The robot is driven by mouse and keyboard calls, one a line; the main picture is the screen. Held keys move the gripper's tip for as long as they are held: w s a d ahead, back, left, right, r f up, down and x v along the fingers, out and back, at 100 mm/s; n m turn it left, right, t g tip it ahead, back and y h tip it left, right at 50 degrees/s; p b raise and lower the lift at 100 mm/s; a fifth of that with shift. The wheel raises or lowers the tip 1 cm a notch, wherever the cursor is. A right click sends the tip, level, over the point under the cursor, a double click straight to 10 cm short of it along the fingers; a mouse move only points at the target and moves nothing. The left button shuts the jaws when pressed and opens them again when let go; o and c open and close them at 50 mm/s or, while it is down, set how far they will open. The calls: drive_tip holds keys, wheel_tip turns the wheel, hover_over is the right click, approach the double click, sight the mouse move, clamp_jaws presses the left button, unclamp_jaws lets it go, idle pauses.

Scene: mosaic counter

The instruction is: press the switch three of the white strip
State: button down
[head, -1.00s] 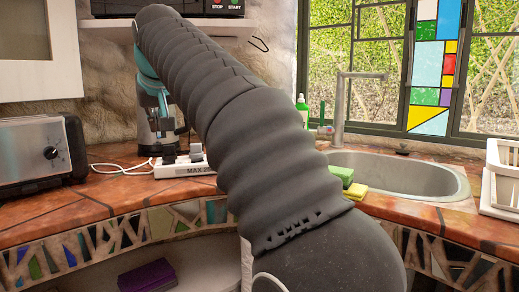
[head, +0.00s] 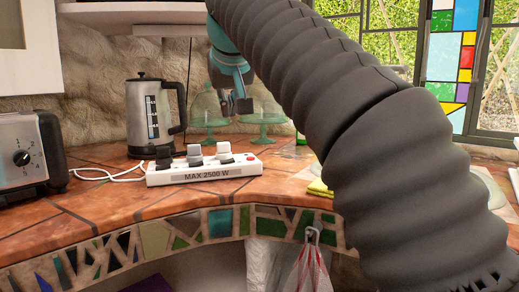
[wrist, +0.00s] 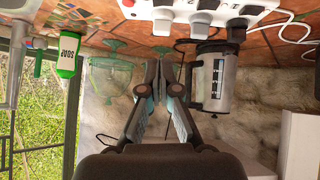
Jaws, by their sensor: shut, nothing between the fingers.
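The white strip (head: 205,172), marked "MAX 2500 W", lies on the tiled counter in the head view. It bears a dark block (head: 163,160), a grey block (head: 194,155), a paler block (head: 224,152) and a small red part at its right end. I cannot tell which of these is switch three. The strip also shows along the top of the wrist view (wrist: 218,12), partly cut off. My gripper (head: 238,108) is shut and empty, above and behind the strip's right part, apart from it. Its fingers show in the middle of the wrist view (wrist: 165,65).
A kettle (head: 148,118) stands behind the strip, left of my gripper. Green glass stands (head: 264,120) are behind my gripper. A toaster (head: 25,150) is at the left. A soap bottle (wrist: 67,55) shows in the wrist view. Bare counter lies in front of the strip.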

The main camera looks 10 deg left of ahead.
drive_tip(key=shift+s, duration=0.1)
drive_tip(key=shift+d+f, duration=0.1)
drive_tip(key=b, duration=0.2)
hover_over(230, 165)
wheel_tip(230, 165, down, 7)
wheel_tip(230, 165, down, 2)
drive_tip(key=shift+f+b, duration=0.2)
drive_tip(key=shift+b, duration=0.4)
drive_tip(key=shift+f+b, duration=0.3)
drive_tip(key=shift+f, duration=0.5)
